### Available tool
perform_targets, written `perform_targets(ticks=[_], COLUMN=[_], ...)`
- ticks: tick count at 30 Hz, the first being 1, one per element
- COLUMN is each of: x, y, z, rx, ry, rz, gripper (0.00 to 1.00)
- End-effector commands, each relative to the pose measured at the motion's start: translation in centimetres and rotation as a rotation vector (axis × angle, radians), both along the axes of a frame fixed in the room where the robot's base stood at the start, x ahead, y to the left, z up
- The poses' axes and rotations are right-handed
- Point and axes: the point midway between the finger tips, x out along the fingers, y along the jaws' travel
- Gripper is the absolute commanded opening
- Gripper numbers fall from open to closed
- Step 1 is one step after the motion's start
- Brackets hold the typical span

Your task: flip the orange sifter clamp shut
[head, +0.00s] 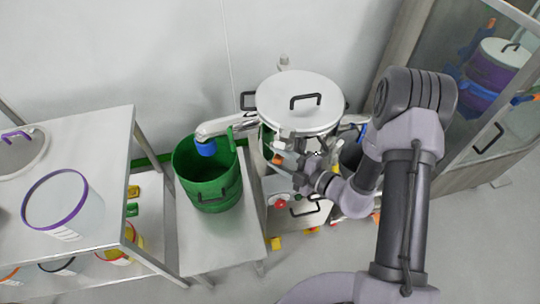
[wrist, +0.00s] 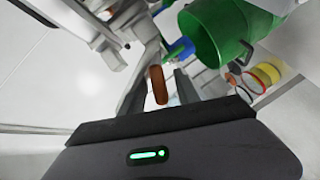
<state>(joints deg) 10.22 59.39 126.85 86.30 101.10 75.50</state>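The sifter is the machine with a round white lid (head: 298,104) and a black handle, in the middle of the head view. Its orange clamp (head: 277,159) shows as a small orange piece below the lid, partly hidden by my gripper (head: 300,158). In the wrist view the orange-brown clamp handle (wrist: 157,85) stands upright between the fingers of my gripper (wrist: 158,88). The fingers are apart, with a gap visible to the right of the handle. I cannot tell whether either finger touches it.
A green bucket (head: 208,178) stands on a low bench (head: 212,246) left of the sifter, under the blue-ended spout (head: 206,147). A steel table (head: 105,150) with tubs is at far left. A glass-fronted cabinet (head: 485,125) stands at right. Grey floor is free in front.

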Motion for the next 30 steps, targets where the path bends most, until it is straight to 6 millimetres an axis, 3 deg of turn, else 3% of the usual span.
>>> perform_targets(ticks=[6,16,22,30], x=[1.5,1.8,1.8,1.8], y=[2.1,2.4,2.4,2.4], z=[-0.4,-0.4,-0.4,-0.4], rx=[-0.001,-0.001,0.000,0.000], ry=[-0.001,-0.001,-0.001,-0.001], rz=[0.003,0.000,0.001,0.001], gripper=[0.38,0.38,0.01,0.00])
